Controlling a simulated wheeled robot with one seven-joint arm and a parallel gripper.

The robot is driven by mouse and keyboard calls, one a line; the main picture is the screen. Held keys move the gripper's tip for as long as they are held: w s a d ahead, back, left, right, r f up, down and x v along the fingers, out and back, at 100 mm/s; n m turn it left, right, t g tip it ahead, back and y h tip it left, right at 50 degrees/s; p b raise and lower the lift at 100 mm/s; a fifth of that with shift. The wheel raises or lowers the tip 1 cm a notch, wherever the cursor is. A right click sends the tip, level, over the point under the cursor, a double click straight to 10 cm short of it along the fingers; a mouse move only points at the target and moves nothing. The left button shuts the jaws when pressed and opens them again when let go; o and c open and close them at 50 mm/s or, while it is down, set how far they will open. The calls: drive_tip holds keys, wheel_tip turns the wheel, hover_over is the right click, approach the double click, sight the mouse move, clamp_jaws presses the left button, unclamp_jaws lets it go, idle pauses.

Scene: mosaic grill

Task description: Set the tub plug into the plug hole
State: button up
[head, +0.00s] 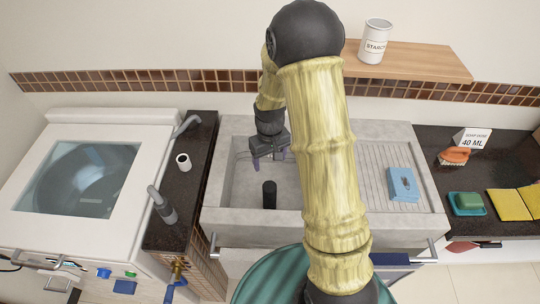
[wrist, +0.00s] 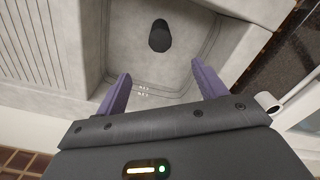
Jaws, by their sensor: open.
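A dark upright cylinder (head: 269,194), which looks like the tub plug, stands on the floor of the grey sink basin (head: 232,185) near its front. It also shows in the wrist view (wrist: 160,36), ahead of the fingertips. I cannot tell whether it sits in the plug hole; no open hole shows, and the area under it is hidden. My gripper (head: 270,160) is over the back part of the basin, open and empty, apart from the cylinder. Its two purple fingers also show in the wrist view (wrist: 160,75), spread wide.
A ribbed drainboard (head: 372,160) holds a blue block (head: 403,184) with a small grey item. A washer (head: 85,175) stands left, beside a dark counter with a white cup (head: 184,161) and a grey tap (head: 162,205). A brush (head: 455,155) and soap dish (head: 467,203) lie right.

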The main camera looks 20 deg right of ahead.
drive_tip(key=shift+r, duration=1)
drive_tip(key=s+r+m+t, duration=0.2)
drive_tip(key=s+r, duration=0.8)
drive_tip(key=s, duration=0.4)
drive_tip(key=shift+t, duration=0.3)
drive_tip(key=shift+d, duration=0.1)
drive_tip(key=shift+s, duration=0.2)
drive_tip(key=shift+w, duration=0.15)
